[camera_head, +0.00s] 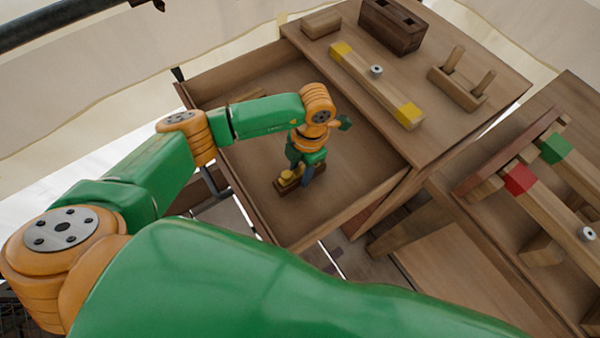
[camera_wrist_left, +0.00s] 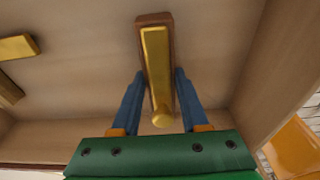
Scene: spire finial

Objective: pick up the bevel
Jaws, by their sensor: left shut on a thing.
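The bevel (camera_head: 287,183), a dark wooden stock with a brass piece along it, is at the near end of the open drawer (camera_head: 360,165). My left gripper (camera_head: 298,178) reaches down into the drawer and is shut on the bevel. In the left wrist view the bevel (camera_wrist_left: 155,60) runs lengthwise between the two blue fingers of the left gripper (camera_wrist_left: 159,88), its brass face toward the camera. Whether it is clear of the drawer floor I cannot tell. My right gripper is not in view.
The drawer walls stand close around the left gripper. Another brass piece (camera_wrist_left: 18,47) lies in the drawer. On the bench top are a yellow-ended wooden bar (camera_head: 375,85), a dark slotted block (camera_head: 393,25) and a two-peg stand (camera_head: 460,82). A red-marked bar (camera_head: 519,179) lies at the right.

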